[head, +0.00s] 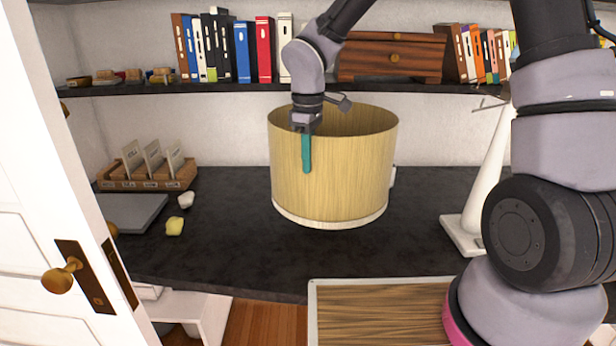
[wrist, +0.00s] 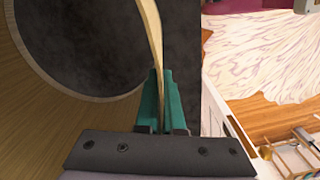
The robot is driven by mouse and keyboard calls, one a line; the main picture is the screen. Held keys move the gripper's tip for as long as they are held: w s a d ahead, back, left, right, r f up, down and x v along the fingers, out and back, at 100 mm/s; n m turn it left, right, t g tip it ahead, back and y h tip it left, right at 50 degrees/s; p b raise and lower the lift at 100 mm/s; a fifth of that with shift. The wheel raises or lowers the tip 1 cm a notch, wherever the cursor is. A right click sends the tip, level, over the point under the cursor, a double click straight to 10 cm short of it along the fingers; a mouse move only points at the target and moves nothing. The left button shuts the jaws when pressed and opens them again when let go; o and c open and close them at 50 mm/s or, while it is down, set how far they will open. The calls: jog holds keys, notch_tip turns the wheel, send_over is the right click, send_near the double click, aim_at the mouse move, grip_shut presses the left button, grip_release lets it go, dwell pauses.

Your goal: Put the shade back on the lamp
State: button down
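The lampshade (head: 340,180) is a large pale-yellow drum with a white lower rim, upright over the dark desk; I cannot tell whether it touches the desk. My gripper (head: 307,158) reaches down over its near left rim, one teal finger outside the wall. In the wrist view, the teal fingers (wrist: 163,95) close on both sides of the shade's wall (wrist: 152,35). The inner finger is hidden in the head view. The lamp (head: 492,180) stands bare at the right, with a white tapering stem, a square white base and thin metal arms on top. My arm partly covers it.
The desk (head: 235,245) is clear between shade and lamp. A shelf (head: 200,89) with books and a wooden drawer box (head: 390,58) runs above. A card rack (head: 150,182) and grey slab (head: 135,212) sit left. A white door (head: 50,200) stands at the left.

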jog(key=shift+r, duration=7.25)
jog(key=shift+a+f, duration=0.1)
